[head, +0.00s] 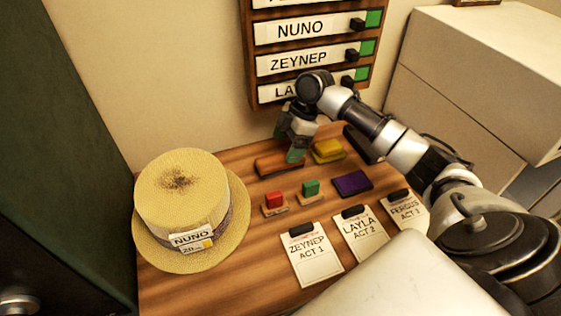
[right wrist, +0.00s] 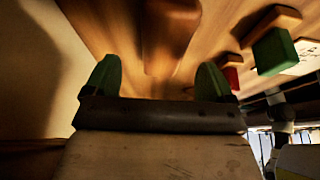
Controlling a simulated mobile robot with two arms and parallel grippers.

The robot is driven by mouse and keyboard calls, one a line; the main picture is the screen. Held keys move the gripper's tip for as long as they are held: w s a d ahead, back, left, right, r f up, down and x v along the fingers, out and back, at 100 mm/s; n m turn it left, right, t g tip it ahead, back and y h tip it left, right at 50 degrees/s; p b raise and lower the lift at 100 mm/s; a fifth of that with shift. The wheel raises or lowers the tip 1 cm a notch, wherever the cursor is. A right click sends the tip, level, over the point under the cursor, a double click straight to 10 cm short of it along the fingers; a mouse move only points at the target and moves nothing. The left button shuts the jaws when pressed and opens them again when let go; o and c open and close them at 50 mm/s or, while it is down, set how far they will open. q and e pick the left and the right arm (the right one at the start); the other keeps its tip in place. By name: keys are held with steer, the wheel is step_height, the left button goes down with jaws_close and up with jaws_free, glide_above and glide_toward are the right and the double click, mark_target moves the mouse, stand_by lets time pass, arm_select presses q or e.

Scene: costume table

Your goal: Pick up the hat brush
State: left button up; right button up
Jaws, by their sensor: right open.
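A long brown wooden block, which looks like the hat brush (head: 272,166), lies at the back of the table; its bristles cannot be made out. My right gripper (head: 296,150) is over the right end of it, pointing down with green fingertips, and hides part of it. In the right wrist view the brown block (right wrist: 170,38) is ahead of the open, empty right gripper (right wrist: 156,78), in line with the gap between the fingers. Whether the fingers touch it cannot be told. A straw hat (head: 183,190) with a dark smudge on top and a NUNO tag stands at left.
A yellow block (head: 328,150), a purple block (head: 352,183), and small red (head: 274,199) and green (head: 310,188) blocks on wooden bases are close by. Name cards (head: 312,262) line the front. A name board (head: 313,62) hangs behind; white boxes (head: 470,75) stand at right.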

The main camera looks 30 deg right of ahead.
mark_target(280, 157)
steer(key=p+x, duration=0.1)
steer(key=x, duration=0.3)
steer(key=shift+s+f, duration=0.15)
steer(key=shift+s, duration=0.05)
steer(key=shift+w+a+f, duration=0.1)
steer(key=shift+a+f, duration=0.2)
steer(key=shift+f, duration=0.3)
steer(key=c, duration=1.1)
steer(key=shift+r, duration=0.1)
steer(key=shift+r, duration=0.55)
step_height(280, 157, up, 2)
steer(key=shift+d+r+b, duration=0.1)
steer(key=shift+r+b, duration=0.15)
steer(key=shift+b, duration=0.05)
steer(key=s+d+r, duration=0.1)
steer(key=d+r, duration=0.1)
steer(key=d, duration=0.1)
steer(key=s+d+r+b, duration=0.1)
steer(key=s+d+r, duration=0.1)
steer(key=d+r, duration=0.1)
steer(key=s+d+r, duration=0.2)
steer(key=d, duration=0.2)
steer(key=shift+s+d+r+b, duration=0.15)
steer(key=shift+s+b, duration=0.1)
steer(key=shift+b, duration=0.15)
